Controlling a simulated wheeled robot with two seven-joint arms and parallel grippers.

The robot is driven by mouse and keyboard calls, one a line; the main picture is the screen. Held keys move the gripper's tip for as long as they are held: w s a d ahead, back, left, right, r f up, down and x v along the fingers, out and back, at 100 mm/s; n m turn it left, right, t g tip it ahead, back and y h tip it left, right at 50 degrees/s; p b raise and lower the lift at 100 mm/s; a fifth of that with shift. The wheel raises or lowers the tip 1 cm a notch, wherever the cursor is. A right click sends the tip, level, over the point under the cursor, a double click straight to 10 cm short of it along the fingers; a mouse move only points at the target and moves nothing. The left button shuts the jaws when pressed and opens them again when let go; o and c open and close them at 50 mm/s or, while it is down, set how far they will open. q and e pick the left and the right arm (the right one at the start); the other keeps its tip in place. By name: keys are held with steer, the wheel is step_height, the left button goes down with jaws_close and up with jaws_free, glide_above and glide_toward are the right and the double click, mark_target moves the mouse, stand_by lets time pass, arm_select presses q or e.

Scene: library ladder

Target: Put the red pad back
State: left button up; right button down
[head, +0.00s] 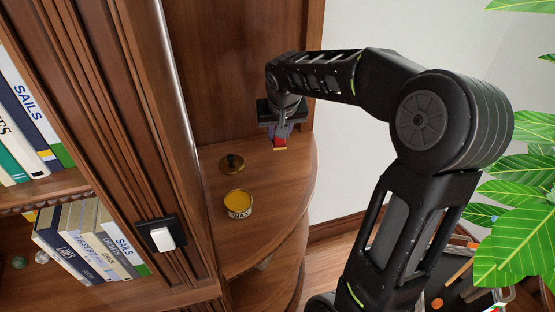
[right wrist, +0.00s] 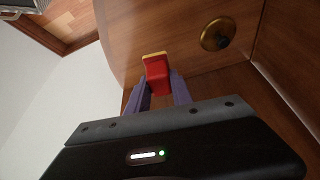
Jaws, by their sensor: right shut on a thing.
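The red pad (head: 280,142) is small, with a yellow edge. My right gripper (head: 281,132) is shut on it, over the far right part of the rounded wooden shelf (head: 287,186). The pad also shows in the right wrist view (right wrist: 157,75), between the two purple-grey fingers (right wrist: 158,88) of the gripper. I cannot tell whether the pad touches the shelf. My left gripper is not in view.
Books (head: 95,240) and a white switch (head: 163,239) are left; a leafy plant (head: 520,225) is right.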

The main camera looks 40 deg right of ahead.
mark_target(279, 145)
steer(key=shift+f, duration=2.4)
steer(key=shift+f+p, duration=0.3)
steer(key=shift+f, duration=1.6)
steer(key=shift+f, duration=0.1)
steer(key=shift+f+b, duration=0.15)
steer(key=shift+b, duration=0.15)
steer(key=c, duration=1.1)
jaws_free()
steer(key=shift+r, duration=0.2)
steer(key=shift+r+p, duration=0.2)
steer(key=shift+p, duration=0.25)
steer(key=b+v, duration=0.1)
steer(key=v, duration=1)
steer(key=shift+s+a+r, duration=0.1)
steer(key=shift+s+r, duration=0.15)
steer(key=shift+r, duration=0.1)
